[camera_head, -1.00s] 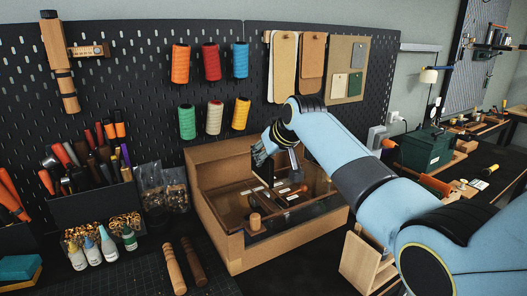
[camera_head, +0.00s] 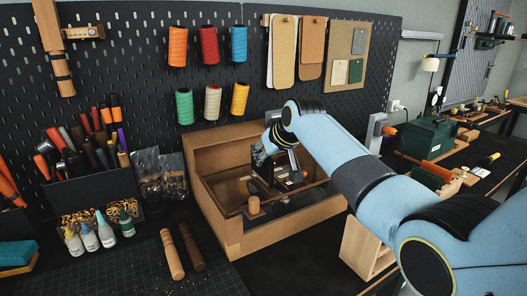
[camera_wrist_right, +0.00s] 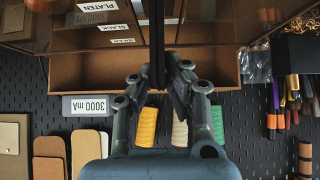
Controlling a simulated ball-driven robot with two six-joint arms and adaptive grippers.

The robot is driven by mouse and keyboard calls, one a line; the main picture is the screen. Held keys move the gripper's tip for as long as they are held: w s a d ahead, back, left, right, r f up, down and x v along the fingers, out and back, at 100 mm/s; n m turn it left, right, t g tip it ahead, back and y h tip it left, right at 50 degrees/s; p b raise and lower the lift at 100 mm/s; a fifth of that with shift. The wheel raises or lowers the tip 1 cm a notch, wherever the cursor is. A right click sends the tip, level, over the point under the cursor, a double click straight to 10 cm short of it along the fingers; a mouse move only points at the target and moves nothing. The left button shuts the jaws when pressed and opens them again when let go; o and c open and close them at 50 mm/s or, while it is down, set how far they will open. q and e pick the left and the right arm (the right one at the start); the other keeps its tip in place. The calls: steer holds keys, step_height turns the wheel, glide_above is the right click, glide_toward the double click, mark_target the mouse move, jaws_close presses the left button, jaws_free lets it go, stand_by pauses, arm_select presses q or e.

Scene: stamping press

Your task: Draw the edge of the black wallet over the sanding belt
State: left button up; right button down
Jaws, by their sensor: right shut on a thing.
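My right gripper (camera_head: 266,158) is over the inside of an open wooden box. In the right wrist view (camera_wrist_right: 158,88) its fingers are closed on a thin, dark, upright piece, the black wallet (camera_wrist_right: 157,42), seen nearly edge-on. In the head view the wallet (camera_head: 262,186) is a dark patch below the fingers, partly hidden by them. I cannot clearly pick out the sanding belt or tell whether the wallet touches it. Small labels reading PLATEN and SLACK show beside the wallet in the wrist view. My left gripper is not in view.
Thread spools (camera_head: 209,44) hang behind. A wooden stand (camera_head: 362,250) is close on the right.

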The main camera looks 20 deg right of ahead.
steer(key=shift+f, duration=0.5)
steer(key=shift+r, duration=0.1)
steer(key=shift+f, duration=0.35)
steer(key=shift+f, duration=0.55)
stand_by(0.3)
stand_by(0.7)
steer(key=shift+s, duration=0.15)
